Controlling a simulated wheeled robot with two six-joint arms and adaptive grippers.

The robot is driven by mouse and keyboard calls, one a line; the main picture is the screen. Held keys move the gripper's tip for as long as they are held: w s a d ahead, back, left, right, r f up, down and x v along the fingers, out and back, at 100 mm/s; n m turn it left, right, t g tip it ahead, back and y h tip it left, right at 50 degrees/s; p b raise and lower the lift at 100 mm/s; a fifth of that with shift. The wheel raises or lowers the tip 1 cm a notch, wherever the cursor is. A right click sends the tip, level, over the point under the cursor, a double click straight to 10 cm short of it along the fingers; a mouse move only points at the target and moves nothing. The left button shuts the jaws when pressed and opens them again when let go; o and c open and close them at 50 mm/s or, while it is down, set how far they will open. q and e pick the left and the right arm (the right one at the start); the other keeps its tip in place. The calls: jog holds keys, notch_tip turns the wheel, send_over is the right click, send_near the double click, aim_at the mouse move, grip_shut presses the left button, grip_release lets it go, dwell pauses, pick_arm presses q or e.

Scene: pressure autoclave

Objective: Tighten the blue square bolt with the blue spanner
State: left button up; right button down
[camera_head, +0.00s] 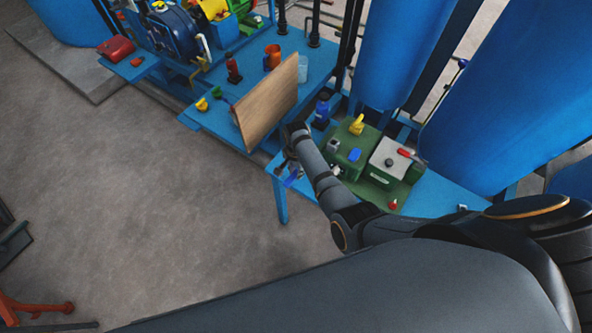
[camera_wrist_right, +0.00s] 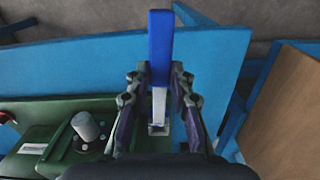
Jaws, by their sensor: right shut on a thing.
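My right gripper (camera_head: 290,166) is just past the front edge of the blue table, left of the green boxes. In the right wrist view my right gripper (camera_wrist_right: 159,78) is shut on the blue spanner (camera_wrist_right: 160,40), a blue bar with a silver part between the fingers. A bit of the spanner also shows in the head view (camera_head: 291,180). A small blue piece (camera_head: 355,155) sits on the left green box; it may be the blue square bolt, but it is too small to tell its shape. My left gripper is not in view.
Green boxes (camera_head: 383,182) stand on the blue table (camera_head: 436,195), with a yellow piece (camera_head: 357,125) and a grey post (camera_wrist_right: 85,125) on top. A wooden board (camera_head: 268,105) stands upright left of my gripper. Large blue tanks rise behind.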

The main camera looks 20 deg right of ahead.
dwell(0.4)
jog(key=shift+p, duration=0.7)
dwell(0.8)
jog(key=shift+f+b, duration=1)
jog(key=shift+f, duration=0.25)
jog(key=c, duration=1.1)
grip_release()
jog(key=shift+r, duration=0.1)
notch_tip(320, 180, up, 12)
